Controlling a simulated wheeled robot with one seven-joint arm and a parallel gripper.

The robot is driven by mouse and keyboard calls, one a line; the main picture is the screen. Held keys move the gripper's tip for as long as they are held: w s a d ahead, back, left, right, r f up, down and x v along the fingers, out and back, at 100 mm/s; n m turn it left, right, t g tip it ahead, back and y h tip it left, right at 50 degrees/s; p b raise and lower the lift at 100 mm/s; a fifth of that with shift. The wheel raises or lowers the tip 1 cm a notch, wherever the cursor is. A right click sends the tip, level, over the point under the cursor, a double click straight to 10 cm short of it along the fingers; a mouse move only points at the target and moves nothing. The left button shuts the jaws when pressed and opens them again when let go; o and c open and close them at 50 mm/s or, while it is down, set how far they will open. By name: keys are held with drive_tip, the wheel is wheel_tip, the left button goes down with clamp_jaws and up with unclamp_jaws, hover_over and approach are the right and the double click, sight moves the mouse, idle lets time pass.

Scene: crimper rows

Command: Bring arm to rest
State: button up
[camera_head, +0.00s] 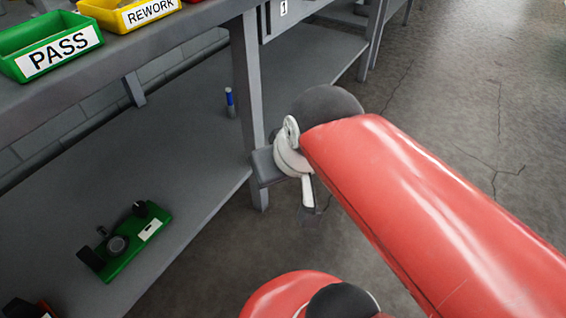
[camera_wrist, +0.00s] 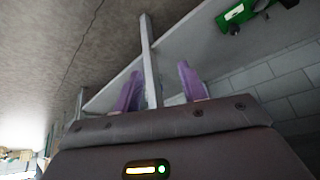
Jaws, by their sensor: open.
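My gripper (camera_wrist: 160,82) shows in the wrist view with its two purple fingers apart and nothing between them. A grey table leg shows behind the gap. In the head view my red arm (camera_head: 420,205) reaches from the lower right toward the bench leg (camera_head: 246,85). Its pale wrist end (camera_head: 288,158) appears in front of or close beside that leg. The fingers cannot be made out there, and the distance to the leg cannot be told.
A green PASS bin (camera_head: 50,48) and a yellow REWORK bin (camera_head: 130,12) stand on the bench top. The lower shelf (camera_head: 190,165) holds a green-based device (camera_head: 125,243) and a small blue cylinder (camera_head: 230,101). The floor (camera_head: 455,110) at the right is clear.

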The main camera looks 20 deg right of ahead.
drive_tip(key=shift+s+d+h+p, duration=0.3)
drive_tip(key=shift+s+p, duration=0.3)
drive_tip(key=shift+p, duration=0.35)
idle(0.6)
